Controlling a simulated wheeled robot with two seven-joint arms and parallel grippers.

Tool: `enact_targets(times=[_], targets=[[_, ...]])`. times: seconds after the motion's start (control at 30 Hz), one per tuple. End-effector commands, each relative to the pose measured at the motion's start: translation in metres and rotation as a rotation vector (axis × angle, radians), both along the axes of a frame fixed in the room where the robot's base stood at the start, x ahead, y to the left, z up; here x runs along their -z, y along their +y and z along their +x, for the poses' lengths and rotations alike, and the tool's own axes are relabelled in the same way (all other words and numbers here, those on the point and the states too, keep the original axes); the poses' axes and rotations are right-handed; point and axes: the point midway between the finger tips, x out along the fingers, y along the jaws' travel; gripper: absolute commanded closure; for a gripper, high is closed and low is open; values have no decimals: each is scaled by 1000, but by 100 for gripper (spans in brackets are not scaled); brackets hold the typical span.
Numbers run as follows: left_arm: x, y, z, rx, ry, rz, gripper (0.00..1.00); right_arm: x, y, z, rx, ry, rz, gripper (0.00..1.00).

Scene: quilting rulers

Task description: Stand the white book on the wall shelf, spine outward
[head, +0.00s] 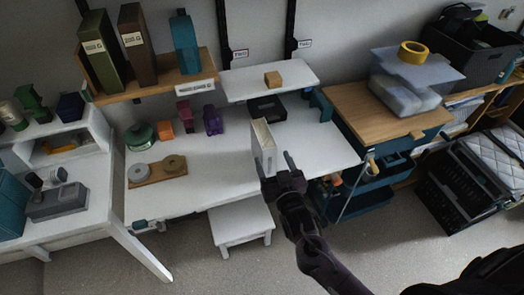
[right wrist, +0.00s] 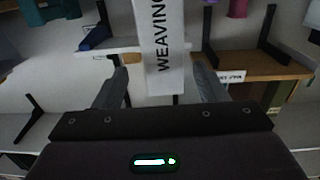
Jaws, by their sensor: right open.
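The white book (head: 264,138) is upright over the front part of the white table (head: 225,175). I cannot tell whether its base touches the table. My right gripper (head: 275,163) is at the book's near lower end. In the right wrist view, the book's spine (right wrist: 162,45) reads "WEAVING" and faces me, between and beyond the open fingers (right wrist: 162,88), with gaps on both sides. A wooden wall shelf (head: 150,90) holds a green, a brown and a teal book. A white wall shelf (head: 295,80) holds a small wooden block. My left gripper is not in view.
A black box (head: 267,108), purple and orange items and a green round container (head: 140,134) stand at the table's back. A wooden board (head: 136,181) with two discs lies left. A stool (head: 240,218) stands in front. A teal cart (head: 365,195) stands right.

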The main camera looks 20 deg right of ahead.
Motion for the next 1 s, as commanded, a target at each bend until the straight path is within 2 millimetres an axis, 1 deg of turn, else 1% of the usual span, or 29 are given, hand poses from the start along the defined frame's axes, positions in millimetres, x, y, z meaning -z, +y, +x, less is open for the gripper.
enact_targets(times=[0.1,0.27,0.4,0.5,0.63,0.83,0.87,1.0], targets=[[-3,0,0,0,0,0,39,-2,0,14,0,-3,-1,35],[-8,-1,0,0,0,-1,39,-2,2,32,0,-1,-1,35],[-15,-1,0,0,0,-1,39,-1,5,53,1,1,0,35],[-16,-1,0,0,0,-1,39,0,4,66,1,1,-1,35],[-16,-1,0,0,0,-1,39,2,5,74,0,2,-1,35],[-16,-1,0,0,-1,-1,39,2,5,74,0,2,-1,35],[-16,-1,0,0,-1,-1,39,2,5,74,0,2,-1,37],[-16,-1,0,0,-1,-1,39,2,5,74,0,3,-1,55]])
